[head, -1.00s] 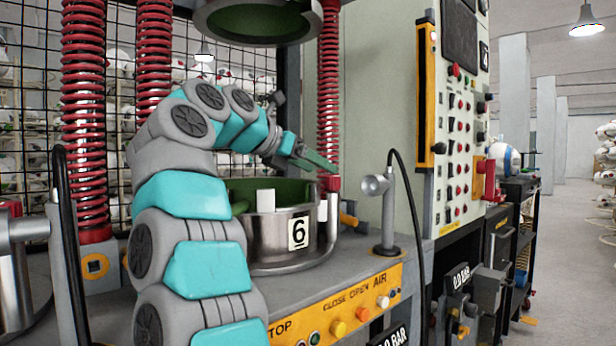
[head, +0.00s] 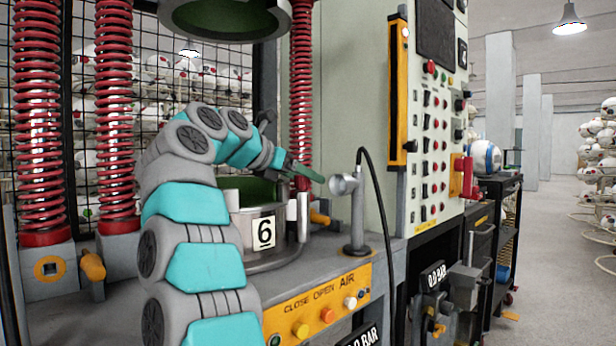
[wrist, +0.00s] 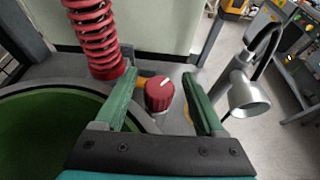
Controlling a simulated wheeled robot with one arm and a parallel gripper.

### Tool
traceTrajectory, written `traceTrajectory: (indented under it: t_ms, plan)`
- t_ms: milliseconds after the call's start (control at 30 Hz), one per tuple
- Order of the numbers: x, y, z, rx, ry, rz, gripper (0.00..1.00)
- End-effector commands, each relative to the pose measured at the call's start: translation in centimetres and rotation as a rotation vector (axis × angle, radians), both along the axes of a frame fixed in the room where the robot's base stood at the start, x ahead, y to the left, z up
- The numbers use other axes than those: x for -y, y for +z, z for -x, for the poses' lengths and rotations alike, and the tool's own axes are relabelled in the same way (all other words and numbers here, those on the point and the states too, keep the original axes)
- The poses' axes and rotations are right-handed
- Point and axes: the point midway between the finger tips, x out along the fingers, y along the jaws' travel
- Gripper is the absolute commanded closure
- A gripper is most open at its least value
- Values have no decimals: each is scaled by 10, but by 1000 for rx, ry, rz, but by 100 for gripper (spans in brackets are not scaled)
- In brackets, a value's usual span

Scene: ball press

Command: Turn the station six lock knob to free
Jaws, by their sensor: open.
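The station six lock knob, a red ribbed knob (wrist: 159,94) with a white pointer line, stands on the grey deck in the wrist view. My gripper (wrist: 160,73) is open, with one green finger on each side of the knob and gaps visible between. I cannot tell how far above the knob the fingers are. In the head view my gripper (head: 318,176) is side-on beside the steel mould (head: 285,258) with the number 6 plate (head: 264,232). The knob is not clear there.
A grey cone-shaped nozzle on a post (head: 357,215) stands just right of my gripper; it also shows in the wrist view (wrist: 246,95). A red spring (wrist: 94,38) rises behind the left finger. The control panel (head: 436,120) stands further right.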

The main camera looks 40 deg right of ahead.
Motion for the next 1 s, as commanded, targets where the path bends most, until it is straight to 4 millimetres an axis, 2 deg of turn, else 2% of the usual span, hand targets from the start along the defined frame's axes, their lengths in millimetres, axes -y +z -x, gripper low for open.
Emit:
traceTrajectory:
  t_ms: [67,700,1000]
  plan:
    - [0,0,0,0,0,0,30]
    - [0,0,0,-1,0,-1,100]
    - [0,-1,0,0,8,-1,100]
